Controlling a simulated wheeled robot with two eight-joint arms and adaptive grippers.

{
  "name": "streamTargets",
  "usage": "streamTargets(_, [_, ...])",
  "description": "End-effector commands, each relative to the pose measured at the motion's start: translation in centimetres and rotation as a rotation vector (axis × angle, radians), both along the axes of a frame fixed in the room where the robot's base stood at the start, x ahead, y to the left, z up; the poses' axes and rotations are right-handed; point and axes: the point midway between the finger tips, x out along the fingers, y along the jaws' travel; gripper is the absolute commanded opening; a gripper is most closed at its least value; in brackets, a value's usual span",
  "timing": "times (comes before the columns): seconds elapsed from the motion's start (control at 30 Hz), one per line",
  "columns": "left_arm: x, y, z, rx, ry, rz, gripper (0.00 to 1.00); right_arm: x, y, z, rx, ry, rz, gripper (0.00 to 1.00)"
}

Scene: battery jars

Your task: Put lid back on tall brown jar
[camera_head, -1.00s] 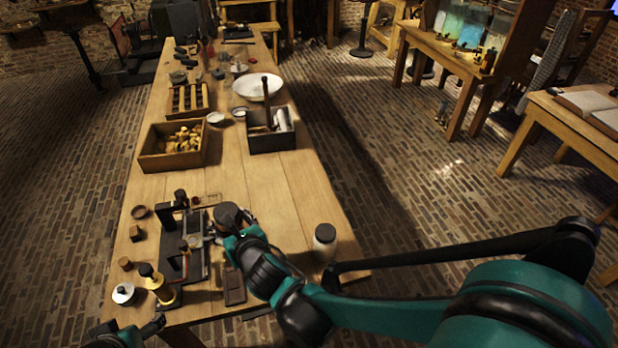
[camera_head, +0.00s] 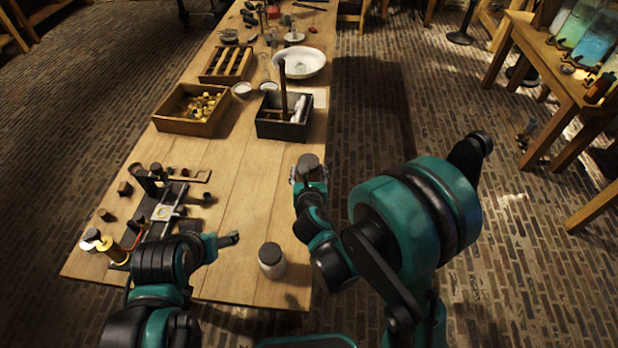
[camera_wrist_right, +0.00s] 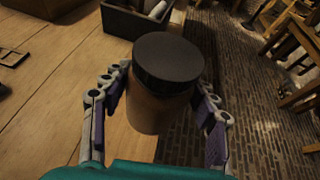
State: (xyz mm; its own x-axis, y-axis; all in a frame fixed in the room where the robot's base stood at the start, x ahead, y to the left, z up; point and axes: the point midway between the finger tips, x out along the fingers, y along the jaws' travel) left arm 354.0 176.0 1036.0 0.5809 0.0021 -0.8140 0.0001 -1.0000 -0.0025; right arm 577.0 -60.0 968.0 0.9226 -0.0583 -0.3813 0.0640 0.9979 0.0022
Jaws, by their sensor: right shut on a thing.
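The tall brown jar (camera_wrist_right: 155,105) is between the fingers of my right gripper (camera_wrist_right: 160,115) in the right wrist view. A black lid (camera_wrist_right: 169,60) sits on its top and looks level; I cannot tell how tightly it fits. In the head view the dark lid (camera_head: 308,160) shows just beyond my right gripper (camera_head: 309,178), near the table's right edge. The jar's body is mostly hidden there. My left gripper (camera_head: 228,239) is over the table's front part, apart from the jar; its fingers are too small to read.
A pale jar with a dark lid (camera_head: 271,261) stands near the table's front edge. A black apparatus (camera_head: 150,236) with small parts is at left. A dark box with tools (camera_head: 284,130) and a wooden crate (camera_head: 190,128) stand farther back. The middle of the table (camera_head: 243,190) is clear.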

Motion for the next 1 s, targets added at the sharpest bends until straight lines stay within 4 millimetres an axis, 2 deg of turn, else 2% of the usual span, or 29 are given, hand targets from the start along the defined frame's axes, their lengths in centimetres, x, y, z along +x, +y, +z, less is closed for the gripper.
streamTargets(0.37, [0.0, 0.0, 0.0, 0.000, 0.000, 0.000, 0.75, 0.1, 0.1, -0.1, 0.000, -0.001, -0.001, 0.00])
streamTargets(0.47, [0.0, 0.0, -0.2, 0.000, 0.000, 0.000, 0.75, 0.7, 0.4, -0.5, 0.000, -0.001, -0.001, 0.00])
streamTargets(0.57, [0.0, 0.0, -0.8, 0.000, 0.000, 0.000, 0.75, 2.0, 1.2, -1.6, -0.001, -0.001, -0.001, 0.00])
streamTargets(0.8, [0.0, 0.0, -2.4, 0.000, 0.000, 0.000, 0.75, 6.7, 3.9, -5.0, -0.001, -0.001, 0.000, 0.00])
streamTargets(1.0, [0.0, 0.0, -3.2, 0.000, 0.000, 0.000, 0.75, 9.5, 5.4, -6.8, -0.001, -0.001, 0.000, 0.00])
